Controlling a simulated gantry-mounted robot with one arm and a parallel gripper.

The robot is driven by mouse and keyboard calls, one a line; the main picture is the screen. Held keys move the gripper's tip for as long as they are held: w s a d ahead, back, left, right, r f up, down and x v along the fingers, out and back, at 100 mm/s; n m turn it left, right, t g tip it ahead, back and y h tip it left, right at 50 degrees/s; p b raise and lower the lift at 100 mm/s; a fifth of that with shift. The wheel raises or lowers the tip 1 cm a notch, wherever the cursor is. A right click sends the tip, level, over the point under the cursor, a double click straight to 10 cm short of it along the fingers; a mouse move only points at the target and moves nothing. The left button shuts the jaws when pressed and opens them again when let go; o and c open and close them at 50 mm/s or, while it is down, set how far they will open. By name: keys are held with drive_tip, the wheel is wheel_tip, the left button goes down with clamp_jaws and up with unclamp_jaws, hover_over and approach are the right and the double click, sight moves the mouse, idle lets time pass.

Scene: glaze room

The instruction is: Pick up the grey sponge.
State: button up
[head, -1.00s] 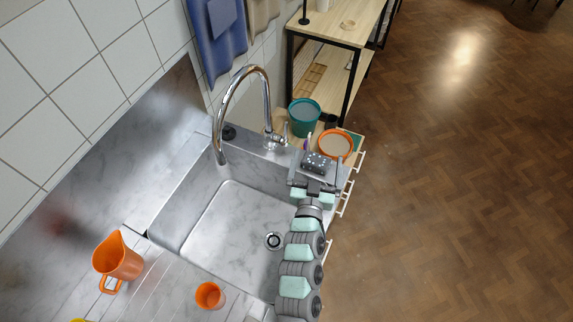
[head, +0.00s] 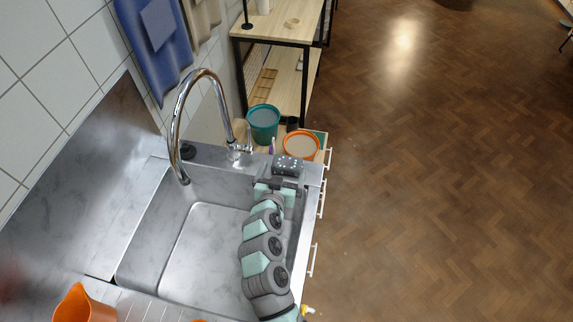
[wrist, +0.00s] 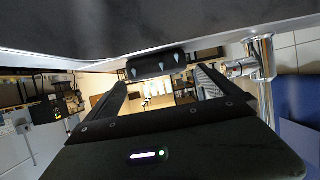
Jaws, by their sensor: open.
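The grey sponge (head: 288,165), a dark block with pale spots, lies on the rim at the sink's far right corner. My gripper (head: 282,180) is just on the near side of it, with its arm reaching over the sink (head: 212,245). The fingers hardly show in the head view. In the wrist view my gripper (wrist: 160,88) is open, and the sponge (wrist: 155,65) shows ahead, within the gap between the fingers. I cannot tell whether they touch it.
The faucet (head: 180,130) arches over the sink to the left. A teal bucket (head: 263,122) and an orange bowl (head: 301,146) stand just beyond the sponge. An orange jug (head: 80,306) stands at the near left. Open floor lies to the right.

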sight(286, 166)
drive_tip(key=shift+x, duration=2.15)
drive_tip(key=shift+w+d+f, duration=0.2)
drive_tip(key=shift+w+f, duration=0.1)
drive_tip(key=shift+w, duration=0.3)
drive_tip(key=shift+c, duration=0.2)
drive_tip(key=c, duration=1.3)
drive_tip(key=shift+o, duration=0.2)
drive_tip(key=shift+r, duration=0.15)
